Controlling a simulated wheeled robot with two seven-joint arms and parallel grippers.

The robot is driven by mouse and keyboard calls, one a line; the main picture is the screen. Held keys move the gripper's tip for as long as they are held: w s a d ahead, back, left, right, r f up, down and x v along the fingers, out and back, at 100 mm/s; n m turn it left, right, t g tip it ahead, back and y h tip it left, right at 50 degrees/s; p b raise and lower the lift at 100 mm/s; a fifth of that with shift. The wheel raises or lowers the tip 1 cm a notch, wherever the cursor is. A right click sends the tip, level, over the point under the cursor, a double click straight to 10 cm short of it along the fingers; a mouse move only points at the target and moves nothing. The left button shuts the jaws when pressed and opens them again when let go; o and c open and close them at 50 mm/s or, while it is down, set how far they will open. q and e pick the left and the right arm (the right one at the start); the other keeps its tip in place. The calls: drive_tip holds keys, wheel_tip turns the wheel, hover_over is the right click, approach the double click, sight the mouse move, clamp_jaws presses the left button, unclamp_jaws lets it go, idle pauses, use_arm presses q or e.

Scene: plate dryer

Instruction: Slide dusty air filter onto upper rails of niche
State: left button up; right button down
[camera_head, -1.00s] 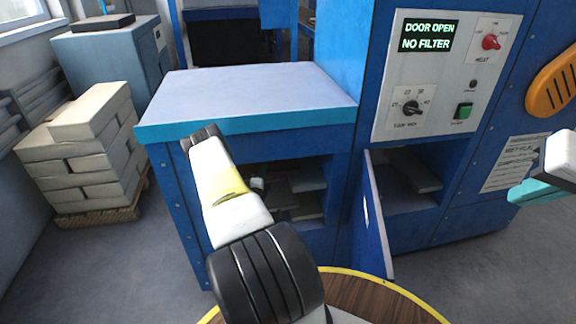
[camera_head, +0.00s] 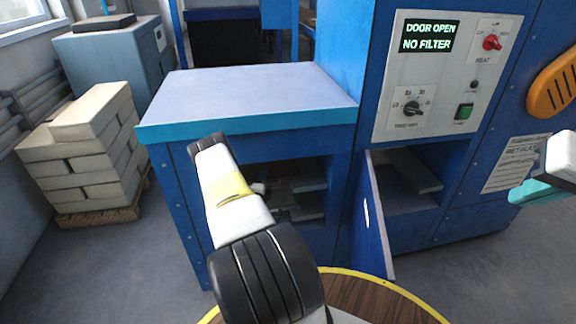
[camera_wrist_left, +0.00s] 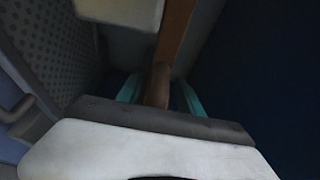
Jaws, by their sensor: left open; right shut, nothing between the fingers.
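The niche (camera_head: 400,209) is the opening in the blue machine below its control panel, with a blue door (camera_head: 372,225) standing open. A grey flat strip shows inside it at the upper right; I cannot tell whether this is a rail. My left arm reaches toward the shelf opening under the bench, hiding its hand in the head view. In the left wrist view my left gripper (camera_wrist_left: 158,92) is open, its teal fingers either side of a brown upright strip (camera_wrist_left: 171,45). I cannot tell whether that strip is the air filter. My right gripper (camera_head: 524,191) is shut and empty at the right edge.
The bench (camera_head: 250,95) has a bare top; grey slabs (camera_head: 303,184) lie on shelves beneath. The display (camera_head: 428,37) reads DOOR OPEN, NO FILTER. A perforated panel (camera_wrist_left: 48,45) is close by in the wrist view. Stacked blocks (camera_head: 75,150) stand left.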

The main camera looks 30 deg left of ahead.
use_arm(q)
drive_tip(key=shift+s, duration=0.1)
drive_tip(key=v, duration=0.7)
drive_tip(key=shift+s+d, duration=0.15)
drive_tip(key=shift+s, duration=0.15)
drive_tip(key=shift+s, duration=0.1)
